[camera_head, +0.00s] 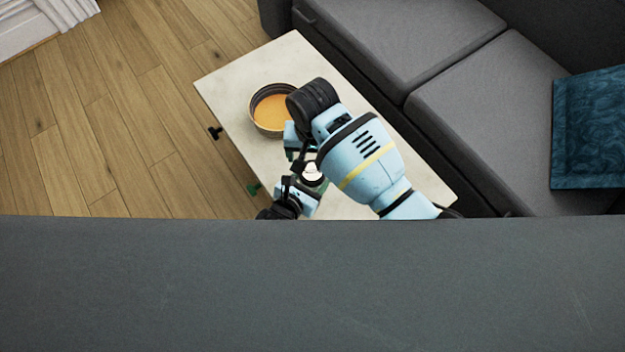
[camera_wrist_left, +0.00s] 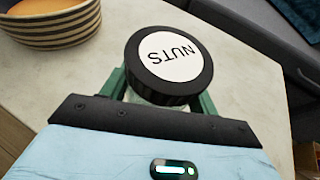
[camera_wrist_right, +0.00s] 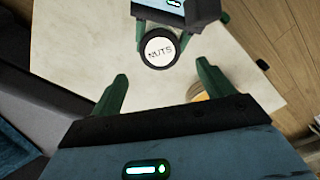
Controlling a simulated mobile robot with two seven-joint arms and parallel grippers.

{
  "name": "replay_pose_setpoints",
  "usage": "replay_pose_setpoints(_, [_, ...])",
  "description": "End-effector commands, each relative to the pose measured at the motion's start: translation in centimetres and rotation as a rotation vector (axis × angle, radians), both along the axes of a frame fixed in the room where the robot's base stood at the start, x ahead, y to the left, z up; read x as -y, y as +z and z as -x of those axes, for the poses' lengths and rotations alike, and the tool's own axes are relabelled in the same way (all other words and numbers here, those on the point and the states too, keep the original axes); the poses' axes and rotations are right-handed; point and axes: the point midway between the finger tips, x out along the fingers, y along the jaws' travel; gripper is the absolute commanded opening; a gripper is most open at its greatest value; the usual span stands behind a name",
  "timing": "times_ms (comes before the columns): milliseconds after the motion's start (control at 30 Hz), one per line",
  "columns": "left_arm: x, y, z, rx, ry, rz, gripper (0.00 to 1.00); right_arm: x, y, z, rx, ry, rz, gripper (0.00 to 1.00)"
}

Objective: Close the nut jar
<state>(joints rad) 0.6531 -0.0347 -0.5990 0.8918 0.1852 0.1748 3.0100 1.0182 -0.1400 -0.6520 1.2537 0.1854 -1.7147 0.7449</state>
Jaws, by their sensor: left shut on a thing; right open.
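The nut jar (camera_wrist_left: 165,112) stands upright on the pale table (camera_head: 240,78), with a black lid (camera_wrist_left: 136,62) labelled NUTS on top. Its white label also shows in the head view (camera_head: 312,172) and the right wrist view (camera_wrist_right: 160,50). The lid sits over the mouth; I cannot tell whether it is tight. My left gripper (camera_wrist_left: 160,98) is shut on the jar's body below the lid, its green fingers on either side. My right gripper (camera_wrist_right: 162,85) is open and empty, its fingertips apart from the jar. The jar's lower body is mostly hidden.
A striped bowl (camera_head: 270,108) with an orange inside stands farther along the table, close to my right wrist. A grey sofa (camera_head: 480,95) with a blue cushion (camera_head: 588,130) runs along the right side. Wooden floor (camera_head: 120,120) lies open to the left.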

Motion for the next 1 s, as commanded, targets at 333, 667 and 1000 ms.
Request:
replay_pose_setpoints(333, [-0.1, -0.1, 0.0, -0.001, 0.0, -0.002, 0.0, 0.0, 0.0, 0.0, -0.001, -0.085, 0.003, 0.8])
replay_pose_setpoints(667, [-0.1, -0.1, 0.0, -0.001, 0.0, -0.002, 0.0, 0.0, -0.8, 0.1, -0.004, -0.083, 0.005, 0.8])
replay_pose_setpoints(1000, [-0.1, -0.1, 0.0, -0.001, 0.0, -0.002, 0.0, 0.0, -5.6, 0.1, -0.005, -0.083, 0.006, 0.8])
